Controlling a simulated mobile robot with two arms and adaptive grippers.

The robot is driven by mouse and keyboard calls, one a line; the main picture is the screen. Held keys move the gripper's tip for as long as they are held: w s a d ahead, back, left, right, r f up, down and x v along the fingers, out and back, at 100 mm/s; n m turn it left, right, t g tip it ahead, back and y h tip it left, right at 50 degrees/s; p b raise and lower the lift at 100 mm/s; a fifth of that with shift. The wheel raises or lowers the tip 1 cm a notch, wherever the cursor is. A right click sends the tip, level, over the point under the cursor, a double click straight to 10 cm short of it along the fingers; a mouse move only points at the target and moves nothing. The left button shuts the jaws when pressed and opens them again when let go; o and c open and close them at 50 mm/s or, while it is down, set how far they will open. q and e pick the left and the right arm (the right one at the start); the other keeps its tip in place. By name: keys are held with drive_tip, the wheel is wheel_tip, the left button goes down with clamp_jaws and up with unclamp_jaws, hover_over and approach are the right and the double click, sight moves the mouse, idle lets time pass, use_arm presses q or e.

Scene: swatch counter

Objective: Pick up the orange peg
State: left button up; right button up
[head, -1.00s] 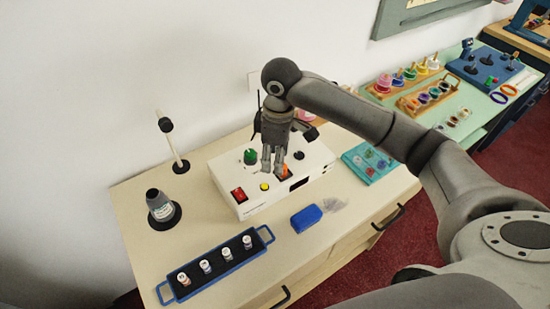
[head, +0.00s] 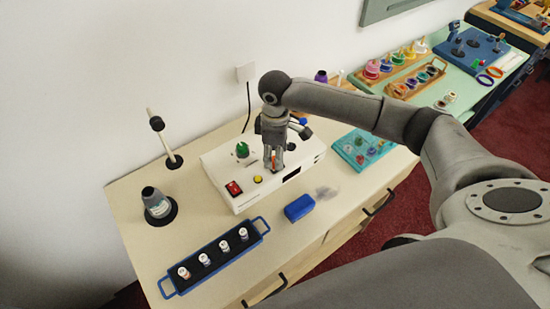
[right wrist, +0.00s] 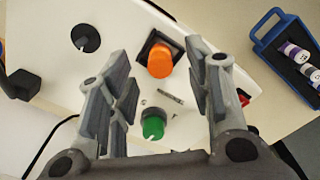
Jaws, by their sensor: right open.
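The orange peg (right wrist: 160,61) stands up from a black square fitting on top of the white box (head: 232,199). In the head view only a sliver of the peg (head: 274,158) shows between my fingers. My right gripper (head: 273,166) points down over the box, open. In the right wrist view its fingers (right wrist: 157,78) stand apart on either side of the peg, with a gap visible on both sides. Whether the fingertips are level with the peg I cannot tell. My left gripper is not in view.
Close by on the box are a green knob (right wrist: 153,124), a black dial (right wrist: 86,38), a red switch (head: 234,189) and a yellow button (head: 258,179). A blue block (head: 299,208), a blue vial tray (head: 262,226), a bottle (head: 156,203) and a teal tray (head: 362,152) stand around the box.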

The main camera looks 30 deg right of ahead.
drive_tip(key=shift+f, duration=0.85)
drive_tip(key=shift+c, duration=0.5)
drive_tip(key=c, duration=0.8)
drive_tip(key=shift+r+b, duration=0.45)
drive_tip(key=shift+r, duration=0.15)
drive_tip(key=s+a+r+b, duration=0.1)
drive_tip(key=s+a+r, duration=0.1)
drive_tip(key=s+r, duration=0.2)
drive_tip(key=s+a+r+b, duration=0.1)
drive_tip(key=s+a+r, duration=0.2)
drive_tip(key=r, duration=0.1)
drive_tip(key=s+a+r+b, duration=0.1)
drive_tip(key=s+a+r, duration=0.2)
drive_tip(key=s+r, duration=0.1)
drive_tip(key=shift+s, duration=0.3)
